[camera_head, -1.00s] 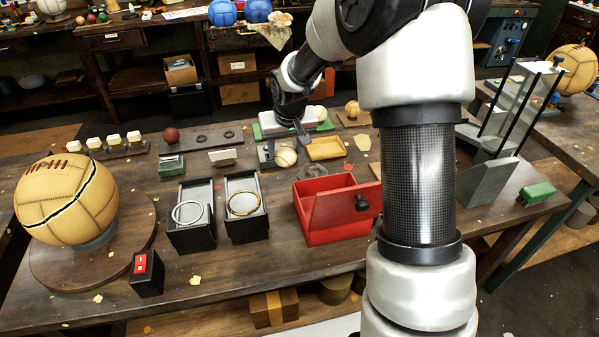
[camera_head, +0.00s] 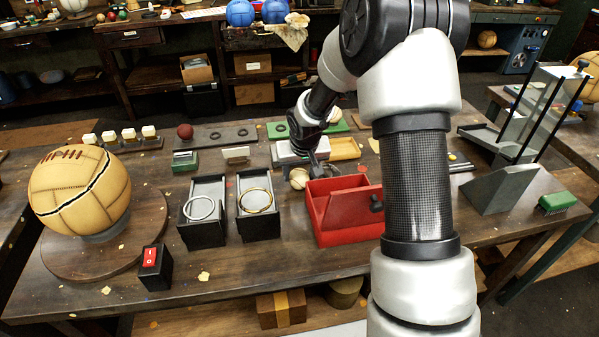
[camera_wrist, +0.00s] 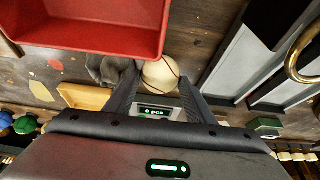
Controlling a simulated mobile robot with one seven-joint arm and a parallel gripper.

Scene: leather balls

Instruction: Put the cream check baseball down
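The cream baseball (camera_head: 298,179) with a dark seam is just left of the red box (camera_head: 340,235). In the wrist view the ball (camera_wrist: 160,75) sits between the two fingertips of my gripper (camera_wrist: 158,84), which close in on both sides of it. In the head view my gripper (camera_head: 309,168) points down at the ball, and my wrist partly hides the grey scale (camera_head: 288,150) behind it. Whether the ball touches the tabletop cannot be told. The scale's display (camera_wrist: 154,113) shows between my fingers in the wrist view.
Two black trays with rings (camera_head: 202,236) (camera_head: 258,228) stand left of the ball. The red box with its upright panel is close on the right. A yellow tray (camera_head: 344,149) lies behind. Bare tabletop shows between the right black tray and the red box.

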